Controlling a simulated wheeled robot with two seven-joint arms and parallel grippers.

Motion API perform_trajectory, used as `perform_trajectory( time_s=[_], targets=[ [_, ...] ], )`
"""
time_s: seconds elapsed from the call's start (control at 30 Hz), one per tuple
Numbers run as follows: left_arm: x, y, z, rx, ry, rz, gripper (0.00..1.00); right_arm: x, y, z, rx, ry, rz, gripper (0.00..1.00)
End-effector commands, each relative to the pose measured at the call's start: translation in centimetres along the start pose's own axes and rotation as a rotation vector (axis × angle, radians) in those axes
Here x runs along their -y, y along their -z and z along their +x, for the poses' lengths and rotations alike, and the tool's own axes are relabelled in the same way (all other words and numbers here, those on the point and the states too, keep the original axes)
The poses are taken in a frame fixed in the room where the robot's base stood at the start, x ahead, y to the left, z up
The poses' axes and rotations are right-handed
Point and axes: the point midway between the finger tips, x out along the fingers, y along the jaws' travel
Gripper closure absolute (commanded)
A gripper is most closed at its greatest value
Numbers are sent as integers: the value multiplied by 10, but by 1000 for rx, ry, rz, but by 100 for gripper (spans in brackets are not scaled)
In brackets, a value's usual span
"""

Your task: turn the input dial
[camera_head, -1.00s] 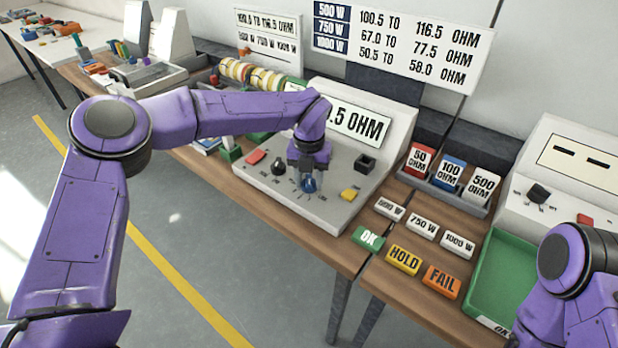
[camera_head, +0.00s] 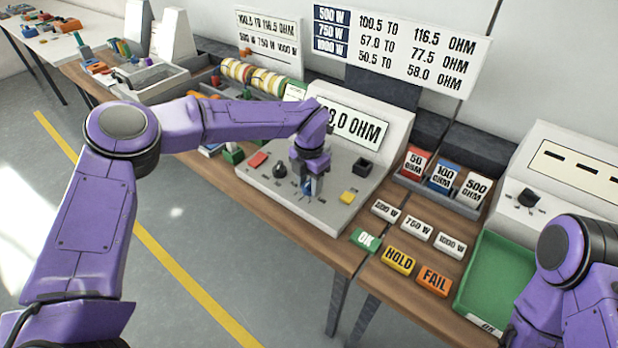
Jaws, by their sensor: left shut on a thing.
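The grey meter unit (camera_head: 330,213) stands on the workbench with a lit display (camera_head: 355,124) that reads "8.0 OHM" at its visible end. My arm covers the display's left part. My left gripper (camera_head: 309,184) points down onto the unit's sloped panel, shut on the blue input dial (camera_head: 307,190), which is mostly hidden by the fingers. A black knob (camera_head: 279,171) sits to the left of the gripper. My right arm shows at the lower right, but its gripper is out of view.
A red button (camera_head: 257,160), a yellow button (camera_head: 348,197) and a black socket (camera_head: 363,168) surround the dial. OK, HOLD and FAIL blocks (camera_head: 398,260) lie to the right, before a green tray (camera_head: 500,285).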

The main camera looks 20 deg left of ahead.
Motion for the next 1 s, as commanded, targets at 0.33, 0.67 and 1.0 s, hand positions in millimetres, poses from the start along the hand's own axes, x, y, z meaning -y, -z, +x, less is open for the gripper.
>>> perform_trajectory(
  time_s=[0.33, 0.67, 1.0],
  targets=[
    [-1, -1, -2, 4, -1, 101, 87, -1, 3, -7, 0, 0, 0, 100],
    [-1, -1, -2, 5, -1, 109, 87, -1, 3, -7, 0, 0, 0, 100],
    [0, -1, -1, 3, 0, 108, 31, -1, 3, -7, 0, 0, 0, 100]
  ],
)
